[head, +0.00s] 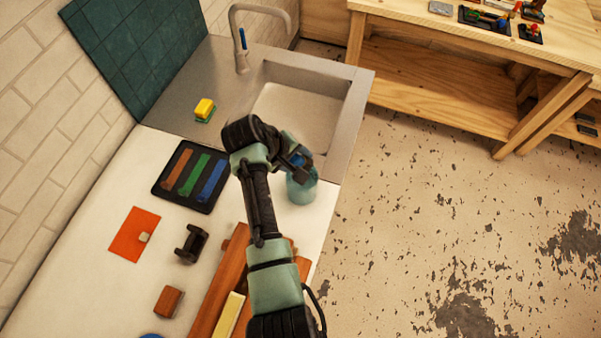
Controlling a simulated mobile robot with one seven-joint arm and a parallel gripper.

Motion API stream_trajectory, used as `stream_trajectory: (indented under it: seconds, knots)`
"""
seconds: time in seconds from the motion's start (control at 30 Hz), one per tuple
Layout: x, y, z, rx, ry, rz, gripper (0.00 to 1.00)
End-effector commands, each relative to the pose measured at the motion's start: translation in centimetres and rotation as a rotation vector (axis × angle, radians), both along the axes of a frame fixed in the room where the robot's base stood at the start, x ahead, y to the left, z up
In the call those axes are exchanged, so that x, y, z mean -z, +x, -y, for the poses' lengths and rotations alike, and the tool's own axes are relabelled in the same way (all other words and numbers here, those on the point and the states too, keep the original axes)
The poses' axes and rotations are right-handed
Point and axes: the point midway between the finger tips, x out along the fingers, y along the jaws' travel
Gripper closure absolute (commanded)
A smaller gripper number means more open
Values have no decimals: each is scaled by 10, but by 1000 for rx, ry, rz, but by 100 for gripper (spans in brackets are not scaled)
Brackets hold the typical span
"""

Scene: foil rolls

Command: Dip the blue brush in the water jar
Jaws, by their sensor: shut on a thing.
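The water jar (302,190) is a bluish, see-through vessel on the white counter, close to its right edge near the sink. My gripper (297,168) is over the jar, pointing down at its mouth and partly covering it. It is shut on the blue brush (306,159), of which only a small blue part shows between the fingers and the jar's top. The brush's lower end is hidden, so I cannot tell whether it touches the water.
A black tray (161,191) with brown, green and blue strips lies left of my arm. Near it are an orange sheet (127,236), a black stand (191,243) and wooden pieces (168,301). Behind are a yellow-green sponge (204,110), sink (297,112) and tap (241,45).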

Motion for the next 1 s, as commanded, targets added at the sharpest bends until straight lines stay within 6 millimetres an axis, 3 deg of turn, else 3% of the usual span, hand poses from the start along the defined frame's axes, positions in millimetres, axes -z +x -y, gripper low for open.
stream_trajectory:
  seconds: [0.43,0.8,1.0]
  knots:
    - [-3,0,0,0,0,0,100]
    - [-38,0,0,0,1,1,100]
    - [-41,0,0,0,0,0,100]
